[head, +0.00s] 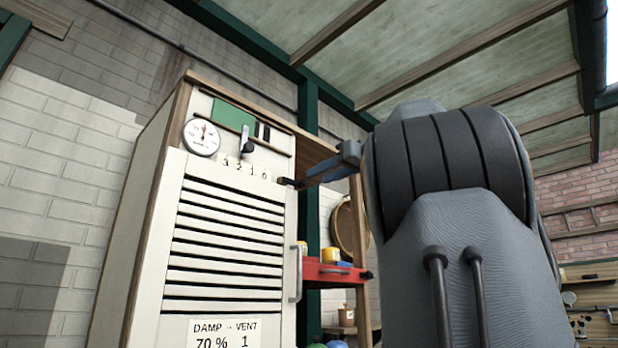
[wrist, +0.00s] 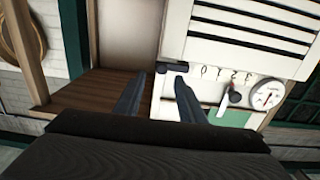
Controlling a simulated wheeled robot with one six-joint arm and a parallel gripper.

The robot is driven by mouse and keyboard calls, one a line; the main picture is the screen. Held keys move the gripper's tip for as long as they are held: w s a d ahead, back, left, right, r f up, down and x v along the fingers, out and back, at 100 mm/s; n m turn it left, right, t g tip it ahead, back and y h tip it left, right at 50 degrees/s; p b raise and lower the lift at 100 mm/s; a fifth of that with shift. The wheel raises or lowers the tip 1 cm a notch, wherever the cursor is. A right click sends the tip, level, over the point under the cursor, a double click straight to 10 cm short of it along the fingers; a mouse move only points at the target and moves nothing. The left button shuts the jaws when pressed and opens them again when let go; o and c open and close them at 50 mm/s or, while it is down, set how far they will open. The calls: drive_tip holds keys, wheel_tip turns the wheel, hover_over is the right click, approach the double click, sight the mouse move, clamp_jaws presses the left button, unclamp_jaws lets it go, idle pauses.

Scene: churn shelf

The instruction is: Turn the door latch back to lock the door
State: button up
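The white slatted cabinet door (head: 228,236) fills the middle of the head view and looks shut; it also shows in the wrist view (wrist: 258,32), which is upside down. A small dark latch (head: 287,182) lies sideways at the door's upper right edge. In the wrist view the latch (wrist: 172,67) is just beyond my fingertips. My gripper (wrist: 161,76) is open, its two fingers apart with nothing visible between them. In the head view my gripper (head: 302,182) is right beside the latch; I cannot tell whether they touch.
Above the door are a round dial (head: 201,137), a lever (head: 246,139) over a number scale, and a green panel (head: 232,115). A vertical door handle (head: 297,272) is below the latch. A red shelf (head: 330,274) holding small containers stands to the right.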

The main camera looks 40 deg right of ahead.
sight(305, 181)
drive_tip(key=w, duration=0.1)
drive_tip(key=w+p, duration=0.1)
drive_tip(key=w, duration=0.1)
drive_tip(key=w+p, duration=0.1)
drive_tip(key=w, duration=0.1)
drive_tip(key=shift+w+a, duration=0.25)
drive_tip(key=shift+a, duration=0.15)
clamp_jaws()
